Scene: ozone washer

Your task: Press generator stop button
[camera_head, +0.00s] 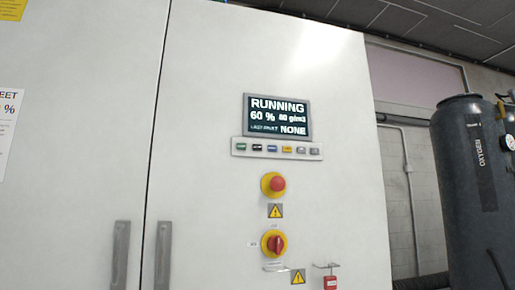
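The generator cabinet (210,120) is a tall white panel with two doors. Its display (278,117) reads RUNNING, 60 %, 80 g/m3, last fault NONE. A strip of small buttons (277,149) sits just under the display: a green button (242,147) at the left, a black button (257,147) beside it, then blue, yellow and grey ones. Their labels are too small to read, so I cannot tell which is stop. Below is a red mushroom button (278,184) on a yellow ring. My gripper is not in view.
A red and yellow rotary switch (274,243) sits lower, with warning labels (275,211) nearby. A small red padlock or tag (330,283) hangs at the bottom. Grey door handles (121,255) stand at lower left. A dark oxygen tank (468,180) stands at right.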

